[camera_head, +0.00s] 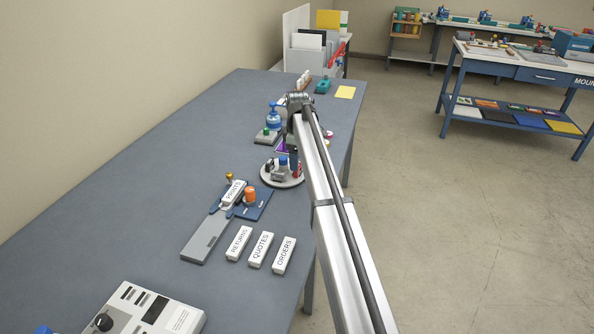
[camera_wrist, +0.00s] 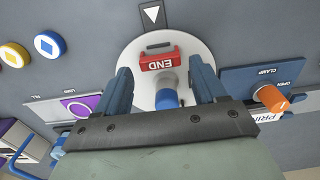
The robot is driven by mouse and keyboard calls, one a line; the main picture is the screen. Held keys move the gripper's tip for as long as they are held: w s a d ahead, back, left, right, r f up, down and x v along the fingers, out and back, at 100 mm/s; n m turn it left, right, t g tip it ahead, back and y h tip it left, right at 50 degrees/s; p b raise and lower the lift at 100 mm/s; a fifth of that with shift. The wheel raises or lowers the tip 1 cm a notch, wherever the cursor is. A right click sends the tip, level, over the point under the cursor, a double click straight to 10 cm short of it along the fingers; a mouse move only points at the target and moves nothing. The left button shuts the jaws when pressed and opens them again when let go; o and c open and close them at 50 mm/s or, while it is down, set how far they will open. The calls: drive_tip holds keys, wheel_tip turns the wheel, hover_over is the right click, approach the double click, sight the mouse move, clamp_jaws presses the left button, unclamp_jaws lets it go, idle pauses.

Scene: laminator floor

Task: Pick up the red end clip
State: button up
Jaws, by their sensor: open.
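The red end clip (camera_wrist: 161,61), lettered END, is on a pale round plate (camera_wrist: 138,51) in the wrist view, its lettering upside down. A grey post with a blue cap (camera_wrist: 167,98) stands just below the clip in that picture. My gripper (camera_wrist: 163,78) is open, with one blue finger on each side of the post and clip. Nothing is held between the fingers, and I cannot tell their exact height above the plate. In the head view the round plate (camera_head: 270,180) lies beside my arm, which hides part of it.
A blue clamp plate (camera_head: 262,207) with an orange knob (camera_head: 249,195) and a PRINTS block (camera_head: 233,193) is close by. RETURNS (camera_head: 239,243), QUOTES (camera_head: 261,250) and ORDERS (camera_head: 284,256) blocks lie nearer. A blue pump bottle (camera_head: 273,118) stands beyond.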

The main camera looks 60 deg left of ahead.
drive_tip(key=shift+f, duration=0.35)
drive_tip(key=shift+f, duration=0.7)
idle(0.4)
drive_tip(key=c, duration=0.8)
drive_tip(key=shift+r, duration=3.05)
